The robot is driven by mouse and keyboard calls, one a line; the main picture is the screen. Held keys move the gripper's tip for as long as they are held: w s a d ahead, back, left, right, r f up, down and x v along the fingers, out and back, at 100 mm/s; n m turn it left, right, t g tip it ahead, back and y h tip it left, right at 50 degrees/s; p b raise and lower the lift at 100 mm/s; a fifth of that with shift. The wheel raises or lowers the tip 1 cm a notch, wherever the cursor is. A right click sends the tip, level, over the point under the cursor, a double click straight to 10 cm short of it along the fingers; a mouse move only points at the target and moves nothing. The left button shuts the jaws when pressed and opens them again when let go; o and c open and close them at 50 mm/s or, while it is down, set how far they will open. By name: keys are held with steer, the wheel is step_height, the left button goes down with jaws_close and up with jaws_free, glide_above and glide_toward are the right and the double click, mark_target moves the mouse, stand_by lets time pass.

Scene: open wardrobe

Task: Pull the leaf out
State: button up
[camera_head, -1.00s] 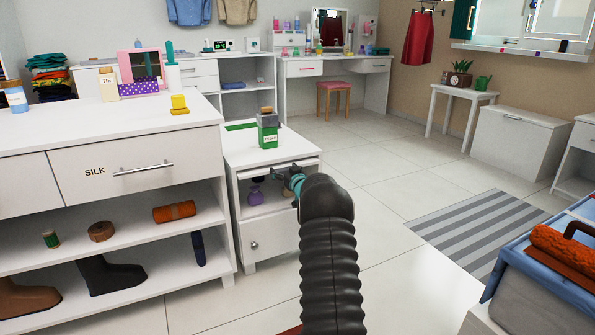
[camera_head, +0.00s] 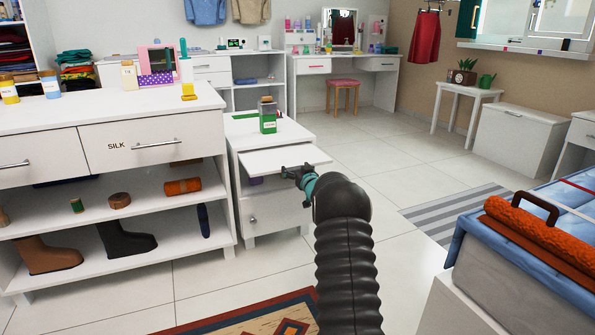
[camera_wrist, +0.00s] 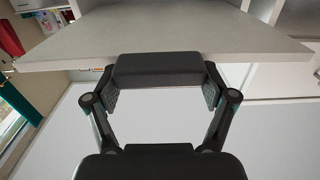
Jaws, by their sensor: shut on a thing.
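The leaf (camera_head: 280,159) is a flat white board sticking out level from the front of the small white cabinet (camera_head: 282,212), below its top.
A green bottle (camera_head: 268,117) stands on the cabinet top. The long white dresser (camera_head: 110,125) is close on the left. A bed (camera_head: 540,240) with an orange roll is at right. Open tiled floor lies between, with a patterned rug (camera_head: 255,318) in front.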

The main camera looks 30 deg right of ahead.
steer(key=shift+a+f, duration=0.15)
steer(key=shift+f, duration=0.05)
steer(key=o, duration=1.5)
steer(key=shift+s+r, duration=0.1)
steer(key=shift+s, duration=0.05)
steer(key=shift+o, duration=0.2)
steer(key=shift+s+r, duration=0.1)
steer(key=shift+s, duration=0.05)
steer(key=s+a, duration=0.1)
steer(key=s, duration=1)
steer(key=shift+s+a, duration=0.2)
steer(key=shift+s, duration=0.15)
